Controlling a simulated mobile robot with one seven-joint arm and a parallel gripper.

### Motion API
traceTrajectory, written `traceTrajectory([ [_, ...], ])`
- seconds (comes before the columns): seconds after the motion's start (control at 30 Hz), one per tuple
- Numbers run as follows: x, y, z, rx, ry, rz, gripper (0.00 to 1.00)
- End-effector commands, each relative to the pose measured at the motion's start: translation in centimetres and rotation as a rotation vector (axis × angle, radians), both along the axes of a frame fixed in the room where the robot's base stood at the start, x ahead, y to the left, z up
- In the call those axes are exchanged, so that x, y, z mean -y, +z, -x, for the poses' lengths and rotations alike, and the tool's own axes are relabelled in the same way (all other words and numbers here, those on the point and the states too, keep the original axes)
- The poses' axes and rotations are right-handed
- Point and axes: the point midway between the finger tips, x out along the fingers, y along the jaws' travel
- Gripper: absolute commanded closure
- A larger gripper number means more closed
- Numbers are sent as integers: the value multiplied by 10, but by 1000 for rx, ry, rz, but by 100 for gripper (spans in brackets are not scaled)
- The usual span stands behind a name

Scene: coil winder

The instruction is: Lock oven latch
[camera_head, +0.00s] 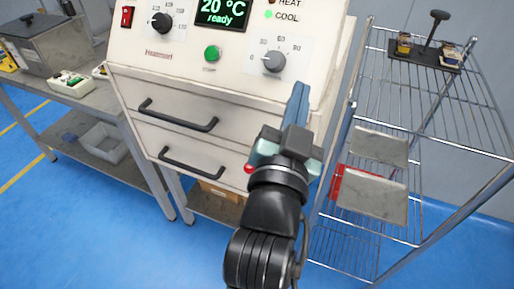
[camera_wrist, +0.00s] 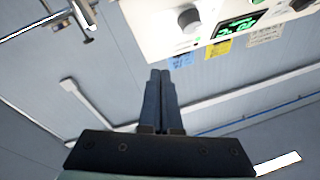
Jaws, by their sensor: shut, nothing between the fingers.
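The cream oven (camera_head: 150,80) fills the upper middle of the head view, with a green "20 °C ready" display, knobs and two black drawer-style handles. A small red ball (camera_head: 249,168) shows at the oven's lower right, just left of my wrist; I cannot tell whether it is the latch knob. No latch can be clearly made out. My gripper (camera_head: 299,90) is in front of the oven's right side, fingers pointing up, shut and empty. In the wrist view, its closed fingers (camera_wrist: 161,74) point toward the grey wall, with the oven panel (camera_wrist: 170,30) above.
A wire rack (camera_head: 430,125) stands close on the right, with metal trays (camera_head: 370,197) and a small black stand (camera_head: 425,55). A workbench (camera_head: 95,95) with a grey box (camera_head: 55,45) is at the left. Blue floor (camera_head: 120,240) is clear at the lower left.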

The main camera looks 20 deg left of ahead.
Motion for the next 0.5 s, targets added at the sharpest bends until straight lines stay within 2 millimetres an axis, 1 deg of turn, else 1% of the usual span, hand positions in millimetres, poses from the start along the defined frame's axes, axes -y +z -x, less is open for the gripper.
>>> traceTrajectory([
  [0.03,-7,-2,1,-57,15,-11,100],
  [0.07,-11,-10,2,-85,21,-19,100],
  [0.17,-21,-34,10,-179,41,-46,100],
  [0.27,-31,-58,21,-275,56,-68,100],
  [0.4,-40,-90,45,-402,70,-92,100],
  [0.5,-43,-109,63,-477,76,-104,100],
])
